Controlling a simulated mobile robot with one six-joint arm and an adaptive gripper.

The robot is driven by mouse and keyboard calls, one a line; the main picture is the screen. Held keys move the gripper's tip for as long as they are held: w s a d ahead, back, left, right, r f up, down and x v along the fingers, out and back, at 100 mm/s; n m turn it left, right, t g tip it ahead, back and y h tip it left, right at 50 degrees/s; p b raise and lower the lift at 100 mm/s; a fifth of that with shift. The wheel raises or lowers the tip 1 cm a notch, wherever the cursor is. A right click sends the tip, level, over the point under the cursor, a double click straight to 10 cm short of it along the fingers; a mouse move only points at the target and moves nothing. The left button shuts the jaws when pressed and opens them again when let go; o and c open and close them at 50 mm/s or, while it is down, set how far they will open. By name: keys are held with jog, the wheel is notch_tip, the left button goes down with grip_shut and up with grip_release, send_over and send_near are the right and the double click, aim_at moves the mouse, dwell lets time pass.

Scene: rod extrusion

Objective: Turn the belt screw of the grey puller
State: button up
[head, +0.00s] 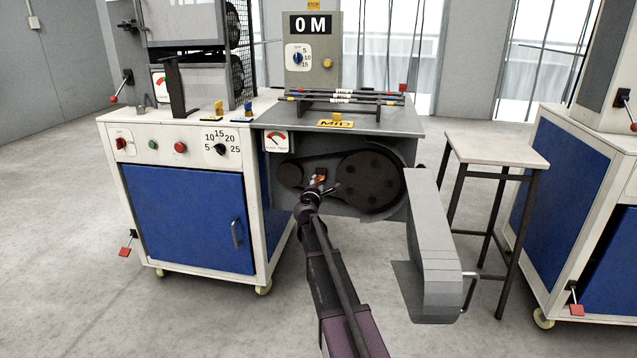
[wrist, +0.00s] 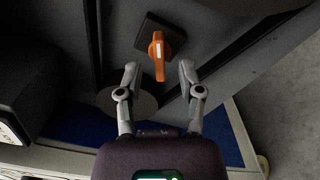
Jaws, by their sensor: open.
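The belt screw is an orange handle with a white mark (wrist: 157,57) on a dark square plate (wrist: 172,33). In the wrist view it lies just beyond and between the fingertips of my gripper (wrist: 160,74), which is open with one finger on each side. I cannot tell whether either finger touches it. In the head view the orange handle (head: 321,175) shows beside my gripper (head: 317,186), between the small pulley (head: 290,174) and the big dark wheel (head: 369,182). The grey puller's guard (head: 435,245) is swung out to the right, leaving the belt space exposed.
A gauge (head: 276,141) sits left of the belt space. A blue-doored cabinet (head: 190,218) stands to the left. A small table (head: 497,148) stands to the right, behind the guard. Rods lie on the rack (head: 340,98) on top. The floor in front is clear.

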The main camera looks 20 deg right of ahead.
jog(key=v, duration=0.9)
jog(key=shift+s, duration=0.1)
dwell(0.3)
jog(key=s+a+f+m+g+y+p, duration=0.1)
jog(key=s+a+f+m+g+p, duration=0.2)
jog(key=s+m, duration=0.4)
jog(key=s+a+f+m+g+y+p, duration=0.1)
jog(key=s+f+m+g+p, duration=0.1)
jog(key=s+m+g+p, duration=0.35)
jog(key=s+a+m+g+y+p, duration=0.45)
jog(key=s+a+g+y, duration=0.3)
jog(key=s+a, duration=1)
notch_tip(320, 180, up, 37)
jog(key=s+d+t+p, duration=0.1)
jog(key=p, duration=3.6)
jog(key=shift+s+d+f, duration=0.2)
jog(key=shift+s+d, duration=0.05)
